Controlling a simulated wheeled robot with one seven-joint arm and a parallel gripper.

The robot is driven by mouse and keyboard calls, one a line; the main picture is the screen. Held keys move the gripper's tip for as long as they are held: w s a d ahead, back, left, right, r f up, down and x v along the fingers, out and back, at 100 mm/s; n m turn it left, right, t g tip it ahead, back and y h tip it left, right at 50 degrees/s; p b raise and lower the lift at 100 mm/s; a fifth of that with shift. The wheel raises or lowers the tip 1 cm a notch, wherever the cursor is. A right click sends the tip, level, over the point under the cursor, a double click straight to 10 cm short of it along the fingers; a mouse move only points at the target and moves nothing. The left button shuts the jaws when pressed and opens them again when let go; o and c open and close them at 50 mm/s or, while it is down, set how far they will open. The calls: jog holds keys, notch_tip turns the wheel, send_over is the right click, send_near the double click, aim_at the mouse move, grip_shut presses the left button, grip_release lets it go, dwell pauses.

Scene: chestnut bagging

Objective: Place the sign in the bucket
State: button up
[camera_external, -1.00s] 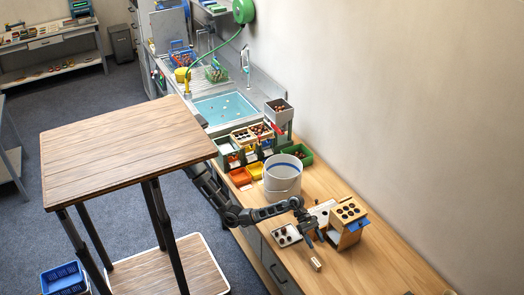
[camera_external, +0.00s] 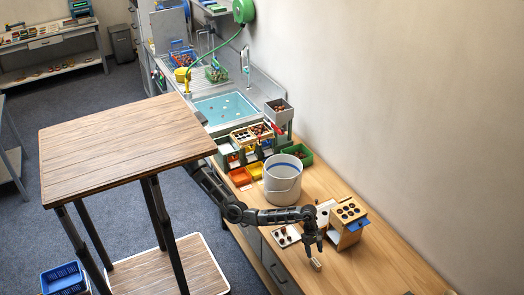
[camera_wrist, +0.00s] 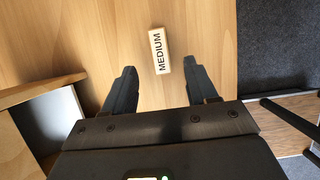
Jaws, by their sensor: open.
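The sign is a small pale wooden block (camera_wrist: 160,52) lettered MEDIUM. It lies on the wooden counter, just beyond and between my fingertips in the wrist view. It also shows in the external view (camera_external: 316,265). My gripper (camera_wrist: 157,78) is open and empty, with one finger on each side of the sign's line; in the external view it hangs over the counter (camera_external: 313,250), close to the sign. The bucket (camera_external: 282,180) is white and round with a blue band, and stands upright on the counter behind my forearm. Its inside bottom is hidden.
A wooden box with round holes (camera_external: 349,213) stands right of my gripper. A dark-holed tray (camera_external: 286,236) lies left of it. The counter's front right is clear.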

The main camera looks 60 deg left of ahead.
aim_at(316, 262)
jog(key=b+x, duration=0.2)
jog(key=x, duration=0.6)
grip_shut()
dwell(0.5)
jog(key=shift+r, duration=0.2)
notch_tip(316, 262, up, 4)
jog(key=shift+r+p, duration=0.1)
jog(key=shift+p, duration=0.5)
jog(key=s+d+r+p, duration=0.1)
jog(key=s+d+r, duration=0.1)
jog(key=s+r, duration=0.4)
jog(key=s, duration=0.5)
jog(key=shift+s+d+r+p, duration=0.15)
jog(key=shift+d+r+p, duration=0.1)
jog(key=shift+d+p, duration=0.1)
